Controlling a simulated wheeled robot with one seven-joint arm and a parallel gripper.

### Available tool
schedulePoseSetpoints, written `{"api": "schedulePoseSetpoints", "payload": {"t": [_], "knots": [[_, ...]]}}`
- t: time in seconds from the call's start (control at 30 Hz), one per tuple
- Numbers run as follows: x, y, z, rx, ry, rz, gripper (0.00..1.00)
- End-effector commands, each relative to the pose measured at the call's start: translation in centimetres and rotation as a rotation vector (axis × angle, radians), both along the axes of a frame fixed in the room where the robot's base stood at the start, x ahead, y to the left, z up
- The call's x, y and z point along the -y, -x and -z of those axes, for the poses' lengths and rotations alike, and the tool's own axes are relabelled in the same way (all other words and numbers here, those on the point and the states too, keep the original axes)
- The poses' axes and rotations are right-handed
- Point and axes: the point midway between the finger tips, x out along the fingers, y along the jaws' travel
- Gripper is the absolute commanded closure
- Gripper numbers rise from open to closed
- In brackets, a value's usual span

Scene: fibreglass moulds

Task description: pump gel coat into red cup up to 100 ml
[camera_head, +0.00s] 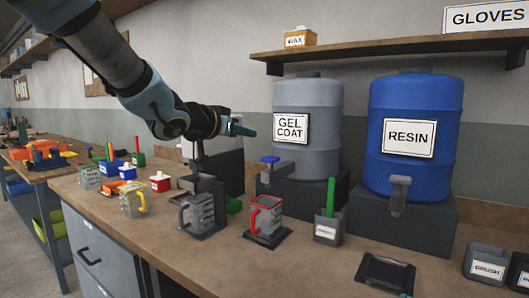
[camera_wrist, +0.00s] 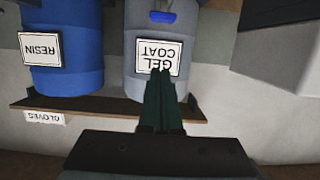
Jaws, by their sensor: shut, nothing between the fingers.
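The grey gel coat drum (camera_head: 318,150) stands on a dark block at the back of the bench, with a blue-topped tap (camera_head: 270,160) at its lower left. The red cup (camera_head: 265,218), a clear graduated cup with red rim and handle, stands on a dark base in front of the tap. I cannot tell its fill level. My gripper (camera_head: 243,130) is shut and empty, in the air left of the drum's label and above the tap. In the wrist view, inverted, the green fingers (camera_wrist: 160,75) are together in front of the gel coat label (camera_wrist: 158,57).
A blue resin drum (camera_head: 415,115) with a grey tap stands to the right. A clear cup (camera_head: 197,212) in a dark stand and a yellow-handled cup (camera_head: 133,203) are left of the red cup. A grey holder (camera_head: 328,228) and dark tray (camera_head: 384,272) stand to its right.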

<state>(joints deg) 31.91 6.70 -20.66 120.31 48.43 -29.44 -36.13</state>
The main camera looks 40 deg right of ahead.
Motion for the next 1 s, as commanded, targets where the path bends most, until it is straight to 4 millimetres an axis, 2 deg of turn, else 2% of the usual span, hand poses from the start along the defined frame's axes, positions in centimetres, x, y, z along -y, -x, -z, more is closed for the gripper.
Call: {"api": "schedulePoseSetpoints", "payload": {"t": [0.13, 0.27, 0.67, 0.8, 1.0], "knots": [[0.7, -0.2, 0.2, -0.001, -0.001, 0.001, 1.00], [2.4, -0.6, 0.7, -0.003, -0.001, 0.001, 1.00], [9.8, -2.5, 2.7, -0.003, -0.002, 0.000, 1.00], [9.5, -2.4, 4.9, -0.003, -0.002, 0.000, 1.00], [9.4, -2.5, 6.3, -0.001, -0.003, -0.001, 1.00]]}}
